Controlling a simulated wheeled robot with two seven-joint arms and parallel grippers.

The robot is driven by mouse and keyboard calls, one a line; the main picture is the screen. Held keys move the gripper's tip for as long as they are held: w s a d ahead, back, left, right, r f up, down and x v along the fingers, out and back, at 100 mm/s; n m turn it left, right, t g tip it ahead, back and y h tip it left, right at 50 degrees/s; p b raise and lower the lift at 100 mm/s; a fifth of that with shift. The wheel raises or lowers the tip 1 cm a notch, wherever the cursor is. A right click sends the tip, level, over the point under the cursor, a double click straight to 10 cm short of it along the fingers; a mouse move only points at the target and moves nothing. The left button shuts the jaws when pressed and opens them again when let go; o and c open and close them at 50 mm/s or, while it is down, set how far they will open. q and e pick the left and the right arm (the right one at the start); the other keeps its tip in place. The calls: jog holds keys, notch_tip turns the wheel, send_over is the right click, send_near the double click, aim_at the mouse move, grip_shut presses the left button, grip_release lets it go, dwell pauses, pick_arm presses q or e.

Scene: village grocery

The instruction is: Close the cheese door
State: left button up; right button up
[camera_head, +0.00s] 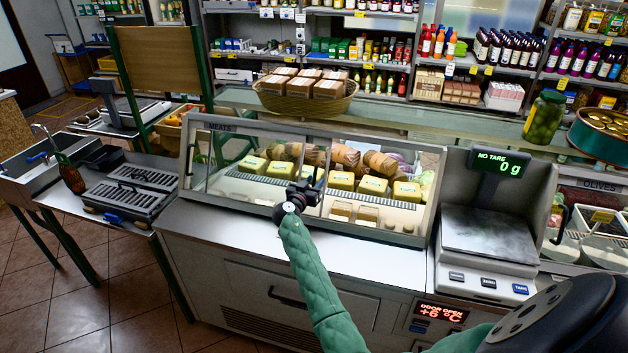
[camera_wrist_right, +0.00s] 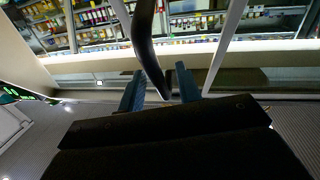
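The glass-fronted display case (camera_head: 255,223) stands in the middle of the head view, with wrapped cheeses (camera_head: 373,186) and other goods behind its sliding glass doors. A dark frame edge with a handle stands near the middle of the front. My right gripper (camera_head: 312,187) is at this edge. In the right wrist view, a dark curved handle (camera_wrist_right: 145,40) runs down between the two blue fingers of my right gripper (camera_wrist_right: 158,90). The fingers are apart, with gaps seen beside the handle. A red display (camera_head: 441,312) below reads "DOOR OPEN +6 °C". My left gripper is out of view.
A scale (camera_head: 490,235) reading 0 g stands right of the case. A sink counter (camera_head: 115,190) with drain grates is on the left. A basket of packages (camera_head: 307,95) and a jar of olives (camera_head: 544,117) stand on the glass shelf behind. Tiled floor is free at lower left.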

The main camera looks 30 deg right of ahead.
jog(key=shift+w+d, duration=0.1)
grip_shut()
